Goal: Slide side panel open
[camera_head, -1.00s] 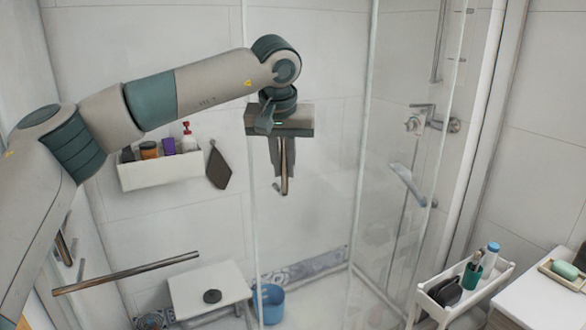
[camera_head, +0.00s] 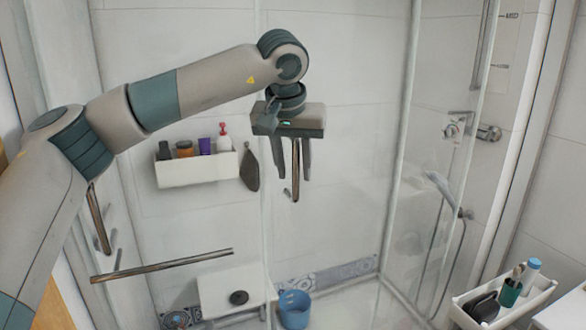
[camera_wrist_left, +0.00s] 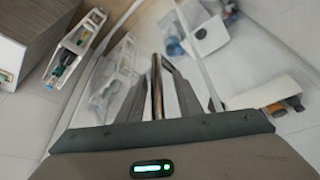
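A clear glass side panel (camera_head: 335,222) of the shower enclosure stands in front of my left arm. A slim vertical metal handle (camera_head: 295,168) hangs upright on the glass; its bar also shows in the left wrist view (camera_wrist_left: 157,86). My left gripper (camera_head: 292,178) points down at the handle, with one finger on each side of it. In the left wrist view my left gripper (camera_wrist_left: 160,98) has its fingers apart, with the bar between them and gaps visible on both sides. The panel's edges are faint. My right gripper is not in view.
A white wall shelf (camera_head: 196,172) with bottles hangs behind the glass. A white stool (camera_head: 217,290) and a blue bucket (camera_head: 294,310) stand below. A horizontal metal bar (camera_head: 163,266) is at the left. A white cart tray (camera_head: 535,298) stands at the lower right.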

